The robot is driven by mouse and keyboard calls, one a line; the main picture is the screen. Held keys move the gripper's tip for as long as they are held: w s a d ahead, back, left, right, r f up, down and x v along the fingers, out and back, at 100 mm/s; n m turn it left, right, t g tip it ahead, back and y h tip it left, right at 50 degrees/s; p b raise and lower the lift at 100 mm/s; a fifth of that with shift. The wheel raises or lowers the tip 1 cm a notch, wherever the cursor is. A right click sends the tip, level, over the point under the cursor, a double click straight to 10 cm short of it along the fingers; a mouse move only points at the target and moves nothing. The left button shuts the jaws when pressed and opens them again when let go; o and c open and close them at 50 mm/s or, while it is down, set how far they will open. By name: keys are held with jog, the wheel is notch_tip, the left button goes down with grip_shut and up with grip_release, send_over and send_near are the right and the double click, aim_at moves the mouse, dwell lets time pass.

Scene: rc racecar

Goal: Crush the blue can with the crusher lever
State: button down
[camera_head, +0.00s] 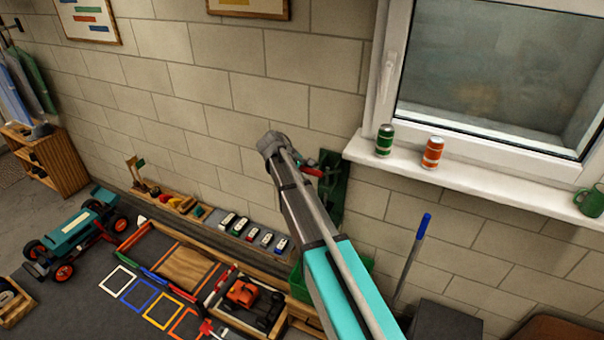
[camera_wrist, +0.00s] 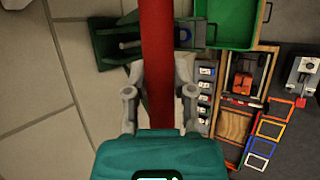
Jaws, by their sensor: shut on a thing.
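The green can crusher (camera_head: 331,200) is mounted on the block wall, partly behind my arm in the head view. In the wrist view its green body (camera_wrist: 107,48) lies beyond my fingers. Its red lever (camera_wrist: 158,45) runs between the fingers of my gripper (camera_wrist: 160,78), which is shut on it. A small part of the red lever (camera_head: 312,172) also shows beside my arm in the head view.
A green can (camera_head: 384,141) and an orange can (camera_head: 432,153) stand on the window sill (camera_head: 470,182), with a green mug (camera_head: 589,202) to the right. A green bin (camera_wrist: 207,38) sits below the crusher. A blue-handled stick (camera_head: 412,255) leans on the wall.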

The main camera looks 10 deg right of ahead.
jog(key=w+d+r+p, duration=0.7)
jog(key=w+r+p, duration=0.2)
jog(key=w+r, duration=0.1)
jog(key=shift+d+r+p, duration=0.15)
jog(key=shift+r+p, duration=0.15)
jog(key=shift+p, duration=0.05)
jog(key=shift+w, duration=0.15)
jog(key=shift+c, duration=2.2)
grip_release()
